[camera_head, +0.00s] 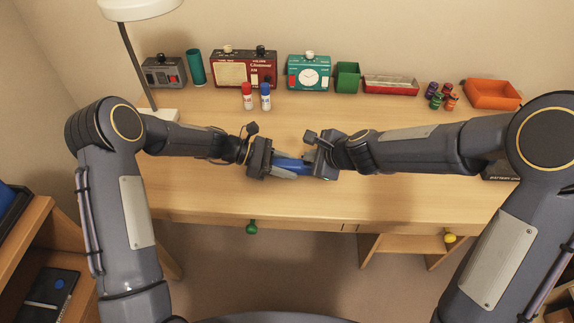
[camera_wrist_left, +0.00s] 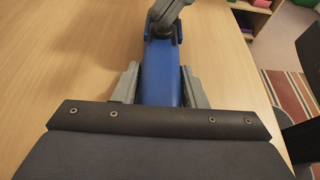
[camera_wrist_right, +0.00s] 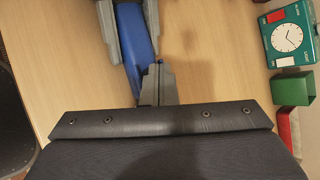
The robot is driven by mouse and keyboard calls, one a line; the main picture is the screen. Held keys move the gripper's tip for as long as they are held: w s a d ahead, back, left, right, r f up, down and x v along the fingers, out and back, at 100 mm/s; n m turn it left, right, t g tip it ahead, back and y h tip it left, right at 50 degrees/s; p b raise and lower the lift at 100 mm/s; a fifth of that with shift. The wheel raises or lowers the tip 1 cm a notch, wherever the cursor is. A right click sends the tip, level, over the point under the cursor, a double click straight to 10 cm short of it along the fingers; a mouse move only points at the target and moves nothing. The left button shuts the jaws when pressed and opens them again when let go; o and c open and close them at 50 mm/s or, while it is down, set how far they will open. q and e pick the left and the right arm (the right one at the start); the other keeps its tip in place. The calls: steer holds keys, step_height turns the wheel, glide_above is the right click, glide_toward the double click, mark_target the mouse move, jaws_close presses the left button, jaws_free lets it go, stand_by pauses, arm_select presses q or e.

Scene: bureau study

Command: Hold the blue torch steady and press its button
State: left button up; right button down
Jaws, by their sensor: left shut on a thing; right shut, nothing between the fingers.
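The blue torch (camera_head: 291,164) is held over the middle of the desk between my two grippers. My left gripper (camera_head: 284,170) is shut on it. In the left wrist view the torch's blue body (camera_wrist_left: 161,85) lies between the two grey fingers. My right gripper (camera_head: 322,163) is shut and empty at the torch's right end. In the right wrist view its closed fingertips (camera_wrist_right: 158,80) lie over or against the blue body (camera_wrist_right: 136,45). The button is hidden, and I cannot tell whether it is pressed.
The desk (camera_head: 200,195) is clear around the grippers. A red-capped bottle (camera_head: 247,96) and a blue-capped bottle (camera_head: 265,97) stand nearer.

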mark_target(311, 165)
stand_by(0.5)
steer(key=shift+r, duration=0.45)
steer(key=shift+r, duration=0.1)
step_height(311, 165, up, 6)
steer(key=shift+f, duration=0.1)
stand_by(0.4)
arm_select(q)
steer(key=o, duration=1.2)
steer(key=shift+c, duration=0.2)
